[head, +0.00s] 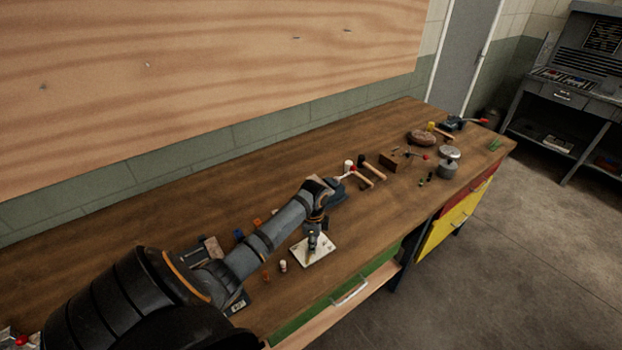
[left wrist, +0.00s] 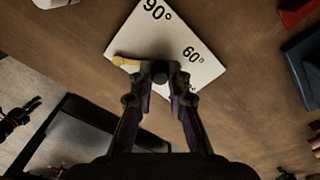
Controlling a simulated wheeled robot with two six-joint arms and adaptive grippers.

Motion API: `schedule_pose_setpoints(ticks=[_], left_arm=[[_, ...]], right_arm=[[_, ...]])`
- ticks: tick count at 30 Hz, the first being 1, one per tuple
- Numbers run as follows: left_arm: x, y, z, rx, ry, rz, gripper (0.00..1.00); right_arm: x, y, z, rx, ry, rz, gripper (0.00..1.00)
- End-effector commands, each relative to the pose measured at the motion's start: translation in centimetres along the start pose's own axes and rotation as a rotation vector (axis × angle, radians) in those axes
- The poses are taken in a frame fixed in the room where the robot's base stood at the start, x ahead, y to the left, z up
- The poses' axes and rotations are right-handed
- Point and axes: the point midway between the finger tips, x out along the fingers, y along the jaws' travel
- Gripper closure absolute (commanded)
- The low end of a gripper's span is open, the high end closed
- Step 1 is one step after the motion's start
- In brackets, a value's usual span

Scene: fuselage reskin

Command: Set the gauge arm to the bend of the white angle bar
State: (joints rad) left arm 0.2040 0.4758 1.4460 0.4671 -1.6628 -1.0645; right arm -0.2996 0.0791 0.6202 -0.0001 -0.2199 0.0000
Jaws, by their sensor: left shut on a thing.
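The white gauge plate (head: 322,246) lies on the bench. In the left wrist view the plate (left wrist: 205,72) shows the marks 90° and 60°; another mark is partly hidden by my fingers. A yellow pointer end of the gauge arm (left wrist: 126,62) sticks out to the left of my fingers. My left gripper (left wrist: 160,76) is over the plate and shut on the dark knob of the gauge arm (left wrist: 160,67). In the head view the left gripper (head: 312,252) points down at the plate. I cannot clearly pick out the white angle bar.
A small white cylinder (head: 283,266) stands left of the plate. Hammers (head: 372,170) and several tins and tools lie farther along the bench. A green drawer (head: 345,292) is at the bench front. A dark claw-like shape (left wrist: 20,116), possibly my right gripper, shows in the wrist view.

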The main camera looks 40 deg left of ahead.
Motion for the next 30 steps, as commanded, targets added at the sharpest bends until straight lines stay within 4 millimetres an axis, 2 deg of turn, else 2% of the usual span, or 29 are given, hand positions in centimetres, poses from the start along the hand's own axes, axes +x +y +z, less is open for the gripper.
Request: schedule_pose_setpoints(ticks=[18, 19, 23, 24, 30], left_arm=[[0.17, 0.20, -0.21, 0.039, 0.001, 0.005, 1.00], [0.17, 0.20, -0.21, 0.039, 0.001, 0.005, 0.81], [0.14, 0.17, -0.21, 0.038, 0.000, 0.004, 0.64], [0.12, 0.15, -0.20, 0.038, 0.000, 0.003, 0.61], [0.06, 0.10, -0.19, 0.038, 0.000, 0.002, 0.61]], right_arm=[[-0.14, 0.01, -0.03, 0.000, 0.000, 0.000, 0.72], [-0.14, 0.01, -0.03, 0.000, 0.000, 0.000, 0.72], [-0.15, 0.01, -0.03, 0.000, 0.000, 0.000, 0.72], [-0.15, 0.02, -0.03, 0.000, 0.000, 0.000, 0.72], [-0.16, 0.02, -0.02, 0.000, 0.000, 0.000, 0.72]])
